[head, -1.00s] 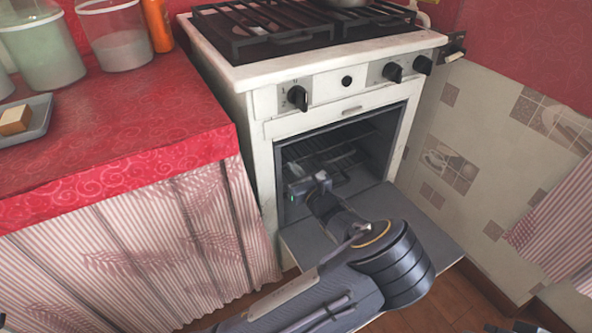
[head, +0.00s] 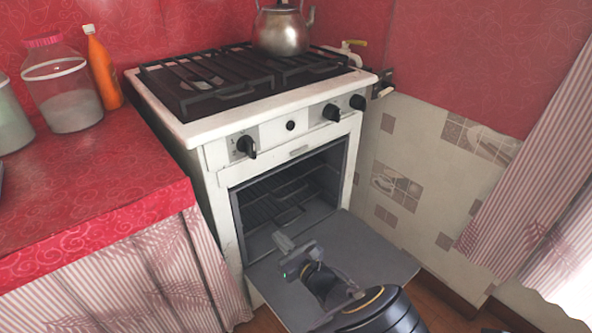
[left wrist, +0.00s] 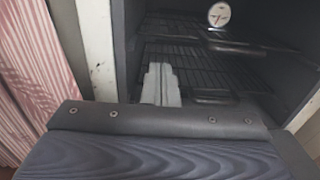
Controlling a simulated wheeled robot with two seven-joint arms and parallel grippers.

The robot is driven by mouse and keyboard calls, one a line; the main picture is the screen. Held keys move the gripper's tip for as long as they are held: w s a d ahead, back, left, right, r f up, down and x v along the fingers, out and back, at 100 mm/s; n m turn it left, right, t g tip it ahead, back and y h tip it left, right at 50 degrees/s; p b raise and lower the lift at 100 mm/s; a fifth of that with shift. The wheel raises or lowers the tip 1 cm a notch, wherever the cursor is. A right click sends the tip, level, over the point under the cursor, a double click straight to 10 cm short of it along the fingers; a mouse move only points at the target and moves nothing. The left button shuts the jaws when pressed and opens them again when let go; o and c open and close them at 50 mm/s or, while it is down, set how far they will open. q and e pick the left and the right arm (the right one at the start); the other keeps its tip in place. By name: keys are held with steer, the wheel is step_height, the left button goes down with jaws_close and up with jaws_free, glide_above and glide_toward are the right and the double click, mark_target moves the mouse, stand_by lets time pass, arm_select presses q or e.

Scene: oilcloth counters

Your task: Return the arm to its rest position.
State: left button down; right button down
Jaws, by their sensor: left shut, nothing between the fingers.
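My left gripper (head: 282,242) is over the open oven door, just in front of the oven cavity. Its fingers (left wrist: 161,82) are together in the left wrist view, with nothing held between them. The left arm comes up from the bottom of the head view and covers part of the door. My right gripper is in neither view.
The white stove (head: 215,165) stands open, its grey door (head: 375,262) lowered flat. A wire rack (left wrist: 215,62) and a round dial (left wrist: 219,14) show inside the oven. A kettle (head: 283,30) sits on top. The red counter (head: 90,190) is at left; a tiled wall (head: 415,165) at right.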

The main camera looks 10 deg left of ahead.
arm_select(q)
steer(key=s+a+n+g+h, duration=0.5)
steer(key=s+a+n+g, duration=0.7)
steer(key=n, duration=0.1)
steer(key=s+d+r+n+t+h, duration=0.1)
steer(key=s+r+n+t+h, duration=0.2)
steer(key=s+r+n+h, duration=0.45)
steer(key=s+d+r+n+t+h, duration=0.15)
steer(key=s+r+n+h, duration=0.25)
steer(key=s+r+n, duration=0.5)
step_height(320, 180, up, 29)
steer(key=s+m+p, duration=0.1)
steer(key=p, duration=3.1)
steer(key=shift+s+a+r, duration=0.15)
steer(key=shift+s+a, duration=0.05)
steer(key=shift+s, duration=0.1)
